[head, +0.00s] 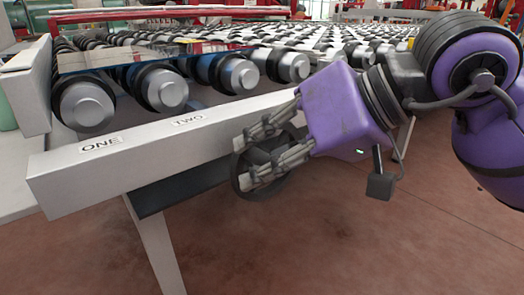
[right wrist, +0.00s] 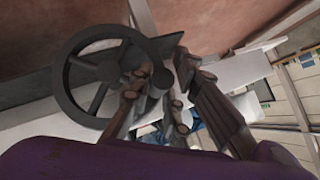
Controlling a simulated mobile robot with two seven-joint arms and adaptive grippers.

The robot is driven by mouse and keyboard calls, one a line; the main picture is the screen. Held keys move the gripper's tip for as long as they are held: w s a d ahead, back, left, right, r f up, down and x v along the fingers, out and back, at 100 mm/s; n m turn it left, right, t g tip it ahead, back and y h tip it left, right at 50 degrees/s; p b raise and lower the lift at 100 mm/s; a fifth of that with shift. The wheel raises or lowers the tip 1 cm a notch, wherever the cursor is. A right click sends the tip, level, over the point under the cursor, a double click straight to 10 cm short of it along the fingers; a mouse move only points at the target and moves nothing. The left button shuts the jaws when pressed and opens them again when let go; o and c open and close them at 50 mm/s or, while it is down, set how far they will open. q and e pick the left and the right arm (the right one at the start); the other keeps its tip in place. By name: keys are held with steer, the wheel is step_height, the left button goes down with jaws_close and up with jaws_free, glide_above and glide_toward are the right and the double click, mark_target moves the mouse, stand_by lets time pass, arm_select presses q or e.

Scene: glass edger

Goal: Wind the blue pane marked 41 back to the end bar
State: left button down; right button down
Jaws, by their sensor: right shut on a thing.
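My right gripper (head: 252,160) is at a dark handwheel (head: 240,186) below the front rail, with its fingers shut on part of it. In the right wrist view the wheel's spoked rim (right wrist: 65,95) shows beside the fingers (right wrist: 165,100); the exact part gripped is hard to make out. A glass pane (head: 150,57) with a bluish tint lies flat over the rollers at the left. I cannot read a 41 on it. A pale grey bar (head: 27,85) stands at the left end of the rollers, apart from the pane's near left edge. My left gripper is out of view.
A grey front rail (head: 140,150) bears the labels ONE (head: 101,144) and TWO (head: 188,120). Rows of grey rollers with black rings (head: 165,90) fill the table behind it. A rail leg (head: 158,240) stands below. The reddish floor at the front is clear.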

steer(key=shift+s+f, duration=0.1)
steer(key=shift+f, duration=0.1)
stand_by(0.3)
steer(key=c, duration=1.6)
jaws_free()
steer(key=shift+c, duration=0.2)
steer(key=shift+r, duration=0.1)
steer(key=v, duration=1.2)
steer(key=shift+a+r, duration=0.1)
